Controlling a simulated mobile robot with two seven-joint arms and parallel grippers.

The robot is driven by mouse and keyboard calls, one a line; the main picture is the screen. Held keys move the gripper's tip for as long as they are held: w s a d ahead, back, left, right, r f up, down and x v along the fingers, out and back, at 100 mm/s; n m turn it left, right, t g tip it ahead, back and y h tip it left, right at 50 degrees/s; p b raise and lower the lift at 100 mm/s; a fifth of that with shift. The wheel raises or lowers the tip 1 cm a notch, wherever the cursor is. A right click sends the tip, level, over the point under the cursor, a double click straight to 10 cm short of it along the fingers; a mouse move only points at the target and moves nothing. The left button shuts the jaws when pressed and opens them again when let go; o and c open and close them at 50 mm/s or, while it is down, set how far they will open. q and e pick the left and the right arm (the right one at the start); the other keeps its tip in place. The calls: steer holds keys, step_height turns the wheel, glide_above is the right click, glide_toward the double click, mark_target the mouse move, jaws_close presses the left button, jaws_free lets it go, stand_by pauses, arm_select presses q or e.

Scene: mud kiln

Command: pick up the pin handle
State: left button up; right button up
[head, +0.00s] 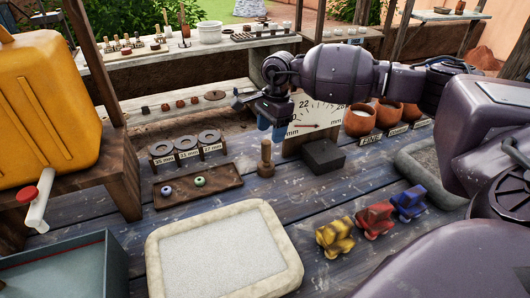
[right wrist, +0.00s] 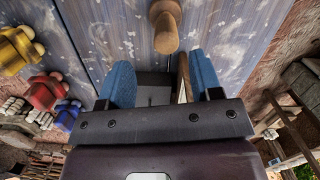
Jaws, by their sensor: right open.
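The pin handle is a turned wooden peg (head: 266,160) with a round knob on top, standing upright on the blue plank table. It also shows at the top of the right wrist view (right wrist: 165,27). My right gripper (head: 272,128) is open, with two blue fingers, and hangs above the table just behind the peg in the head view. In the right wrist view the open fingers (right wrist: 160,72) have the peg beyond their tips, with nothing between them. The peg is apart from the fingers. My left gripper is not in view.
A dark block (head: 323,158) and a dial board (head: 318,112) stand right beside the peg. A wooden tray with two beads (head: 225,182) lies left. A pale padded tray (head: 222,250) is in front. Yellow (head: 335,237), red (head: 375,220) and blue (head: 409,203) figures stand right.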

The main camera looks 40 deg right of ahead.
mark_target(266, 142)
steer(key=shift+w+a+f+b, duration=0.1)
steer(key=shift+w+a+f, duration=0.1)
steer(key=shift+f, duration=0.95)
steer(key=shift+w+a+f+b, duration=0.1)
steer(key=shift+a+f, duration=0.15)
steer(key=shift+f, duration=0.85)
steer(key=shift+w+a+f+b, duration=0.1)
steer(key=shift+a+f, duration=0.1)
steer(key=shift+f, duration=0.95)
steer(key=shift+c, duration=0.2)
steer(key=c, duration=1)
steer(key=shift+o, duration=0.2)
steer(key=shift+r, duration=0.15)
step_height(266, 142, up, 20)
steer(key=p, duration=0.1)
steer(key=shift+p, duration=0.35)
